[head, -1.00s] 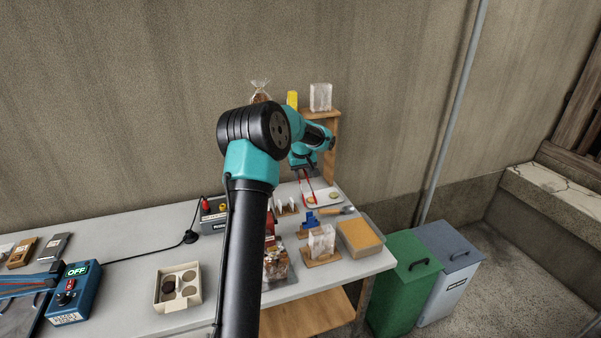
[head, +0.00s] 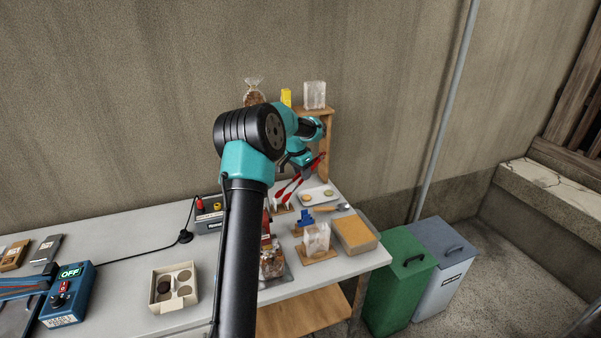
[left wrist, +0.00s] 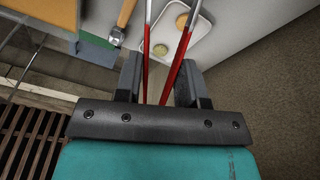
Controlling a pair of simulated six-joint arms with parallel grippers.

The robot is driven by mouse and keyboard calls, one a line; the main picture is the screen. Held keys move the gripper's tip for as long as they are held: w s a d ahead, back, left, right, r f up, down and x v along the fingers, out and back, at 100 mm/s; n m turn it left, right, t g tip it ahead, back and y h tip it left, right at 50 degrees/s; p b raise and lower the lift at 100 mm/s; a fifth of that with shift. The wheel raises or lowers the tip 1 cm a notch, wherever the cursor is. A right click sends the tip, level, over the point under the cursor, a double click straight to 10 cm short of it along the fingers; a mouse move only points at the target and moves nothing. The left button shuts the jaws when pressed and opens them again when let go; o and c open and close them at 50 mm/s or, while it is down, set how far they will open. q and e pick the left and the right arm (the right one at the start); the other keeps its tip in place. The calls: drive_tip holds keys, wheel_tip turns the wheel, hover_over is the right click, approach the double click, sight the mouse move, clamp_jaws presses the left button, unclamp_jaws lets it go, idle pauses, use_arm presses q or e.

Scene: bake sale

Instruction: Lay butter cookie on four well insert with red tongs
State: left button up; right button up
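My left gripper (head: 299,160) is shut on the red tongs (head: 289,188), which slant down to the left above the back right of the table. In the left wrist view the tongs' red arms (left wrist: 174,68) lie between the gripper's fingers (left wrist: 160,82); the tips run out of the top edge. My right gripper is out of view.
A blue box marked OFF (head: 68,300) stands left of the insert. A dark box (head: 209,222) with a cable stands behind. A clear bag (head: 317,238), a blue piece (head: 305,217) and an orange-topped box (head: 354,235) crowd the right.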

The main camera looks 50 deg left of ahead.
use_arm(q)
drive_tip(key=d+m+g, duration=0.1)
drive_tip(key=m, duration=0.7)
drive_tip(key=w+d+m+g, duration=0.1)
drive_tip(key=m, duration=0.7)
drive_tip(key=w+d+m+g+h, duration=0.1)
drive_tip(key=m+g, duration=0.1)
drive_tip(key=m, duration=0.6)
drive_tip(key=shift+d+f, duration=0.3)
drive_tip(key=shift+f, duration=0.15)
drive_tip(key=shift+f, duration=4.85)
drive_tip(key=shift+c, duration=0.5)
